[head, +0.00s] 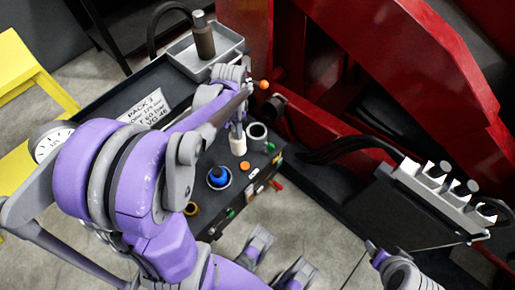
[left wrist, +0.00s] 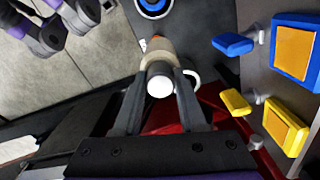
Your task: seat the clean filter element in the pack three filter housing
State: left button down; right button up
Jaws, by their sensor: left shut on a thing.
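My left gripper (head: 238,124) is shut on a pale cream cylinder, the filter element (head: 238,144), which hangs below the fingers over the dark bench. In the left wrist view the filter element (left wrist: 160,56) sits between the two fingers (left wrist: 160,98), its white round end towards the camera. A light round ring with a dark opening, which looks like the filter housing (head: 257,136), is just right of the element.
A blue round part (head: 219,177) stands on the bench near an orange knob (head: 245,165). A red frame (head: 335,125) rises close on the right.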

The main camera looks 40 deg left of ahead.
pick_arm(q)
jog(key=s+a+f+m+b, duration=0.1)
jog(key=s+a+f+b, duration=0.2)
jog(key=s, duration=0.2)
jog(key=b, duration=0.3)
send_over(257, 125)
jog(key=s+d, duration=0.3)
jog(key=shift+s+a+f+b, duration=0.15)
jog(key=shift+f+b, duration=0.55)
jog(key=shift+f, duration=2.35)
jog(key=shift+a+f+b, duration=0.1)
jog(key=shift+f+b, duration=0.55)
jog(key=shift+f, duration=2.35)
pick_arm(e)
notch_tip(257, 125, down, 12)
jog(key=shift+w, duration=0.45)
pick_arm(q)
jog(key=shift+f, duration=0.15)
jog(key=shift+c, duration=2.3)
grip_release()
